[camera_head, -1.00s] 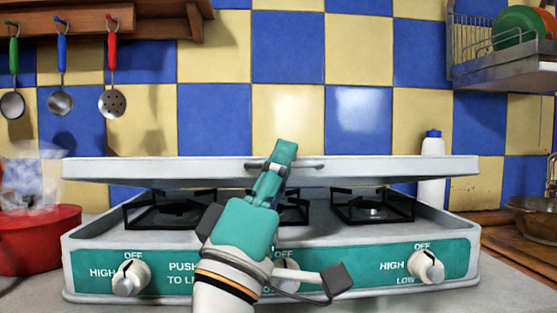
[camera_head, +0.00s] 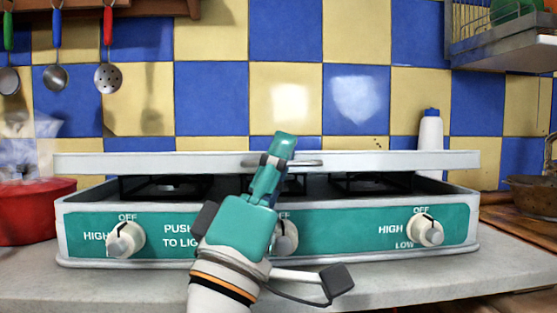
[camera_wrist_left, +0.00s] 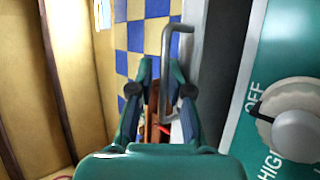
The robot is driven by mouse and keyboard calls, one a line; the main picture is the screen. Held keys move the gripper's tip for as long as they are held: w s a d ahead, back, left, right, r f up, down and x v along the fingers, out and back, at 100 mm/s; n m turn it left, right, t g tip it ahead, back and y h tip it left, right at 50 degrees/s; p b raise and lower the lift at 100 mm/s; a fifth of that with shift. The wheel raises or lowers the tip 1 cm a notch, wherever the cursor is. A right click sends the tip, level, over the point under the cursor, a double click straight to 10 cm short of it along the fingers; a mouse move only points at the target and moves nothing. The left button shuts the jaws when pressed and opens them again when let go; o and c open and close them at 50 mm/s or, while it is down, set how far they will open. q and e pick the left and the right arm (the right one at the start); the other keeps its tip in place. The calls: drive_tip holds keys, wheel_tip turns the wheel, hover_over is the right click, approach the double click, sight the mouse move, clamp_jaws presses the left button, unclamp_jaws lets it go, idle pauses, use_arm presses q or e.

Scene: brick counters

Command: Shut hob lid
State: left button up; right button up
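The hob (camera_head: 340,218) stands on the counter with a teal front panel and white knobs. Its pale lid (camera_head: 390,163) is nearly level but sits above the body, with a dark gap in which the burners (camera_head: 370,184) partly show. The lid's metal handle (camera_head: 310,163) is on its front edge and also shows in the left wrist view (camera_wrist_left: 167,60). My teal left gripper (camera_head: 283,148) is at this handle. In the left wrist view its fingers (camera_wrist_left: 161,75) stand apart with the handle bar between them; firm contact cannot be made out. My right gripper is out of view.
A red pot (camera_head: 35,212) stands close to the hob's left side. A white bottle (camera_head: 430,135) is behind its right end. A pan (camera_head: 535,195) is at far right, below a dish rack (camera_head: 500,35). Utensils hang at upper left.

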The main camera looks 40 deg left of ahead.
use_arm(q)
drive_tip(key=shift+a, duration=0.1)
idle(0.3)
